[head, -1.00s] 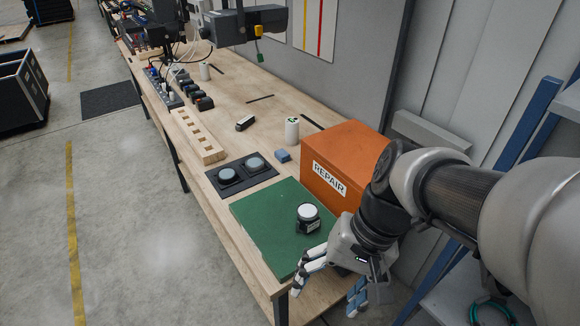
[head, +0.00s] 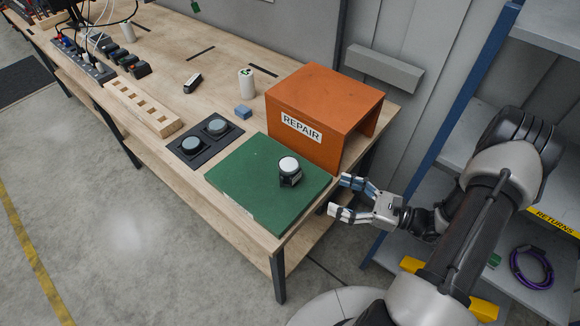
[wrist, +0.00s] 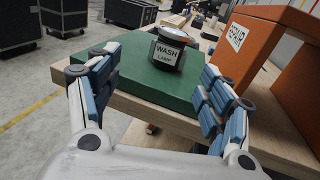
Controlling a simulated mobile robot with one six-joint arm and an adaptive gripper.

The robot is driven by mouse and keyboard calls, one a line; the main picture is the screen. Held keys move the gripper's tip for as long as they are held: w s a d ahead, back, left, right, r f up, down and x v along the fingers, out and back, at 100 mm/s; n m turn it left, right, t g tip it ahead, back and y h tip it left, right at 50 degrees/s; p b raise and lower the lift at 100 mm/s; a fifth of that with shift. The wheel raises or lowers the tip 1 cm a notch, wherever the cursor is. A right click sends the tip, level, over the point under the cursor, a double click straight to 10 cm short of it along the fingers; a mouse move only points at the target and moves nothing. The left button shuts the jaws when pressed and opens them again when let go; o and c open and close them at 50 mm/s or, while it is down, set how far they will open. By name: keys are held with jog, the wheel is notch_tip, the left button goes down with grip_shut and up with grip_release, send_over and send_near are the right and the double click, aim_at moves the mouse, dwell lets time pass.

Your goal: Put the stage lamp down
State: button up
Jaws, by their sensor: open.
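The stage lamp (head: 290,172) is a small black unit with a pale round top. It stands upright on the green mat (head: 245,185) near the mat's right side. In the wrist view the lamp (wrist: 172,47) shows a white label reading "WASH LAMP". My gripper (head: 338,196) is open and empty, off the right edge of the bench and apart from the lamp. In the wrist view its two blue-padded fingers (wrist: 155,88) are spread wide, with the lamp beyond them.
An orange box (head: 325,105) marked "REPAIR" stands behind the mat. A black tray (head: 206,146) with two round units lies left of it. Shelves (head: 470,120) stand at the right.

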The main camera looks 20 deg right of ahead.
aim_at(299, 173)
jog(key=shift+m+t+h, duration=0.3)
jog(key=shift+m+t, duration=0.2)
jog(key=x, duration=0.3)
jog(key=b+x, duration=0.1)
jog(key=x, duration=0.3)
jog(key=f+x, duration=0.1)
jog(key=x, duration=0.3)
jog(key=shift+w+d+b, duration=0.2)
jog(key=shift+d+b, duration=0.05)
jog(key=shift+b, duration=0.05)
jog(key=shift+w+d+r+b+x, duration=0.1)
jog(key=shift+b+x, duration=0.1)
jog(key=shift+x, duration=0.8)
jog(key=shift+w+d+r+b+x, duration=0.1)
jog(key=shift+b+x, duration=0.05)
jog(key=shift+x, duration=0.85)
jog(key=shift+w+d+r+b+x, duration=0.1)
jog(key=shift+b+x, duration=0.1)
jog(key=shift+x, duration=0.8)
jog(key=shift+c, duration=0.3)
jog(key=c, duration=1.4)
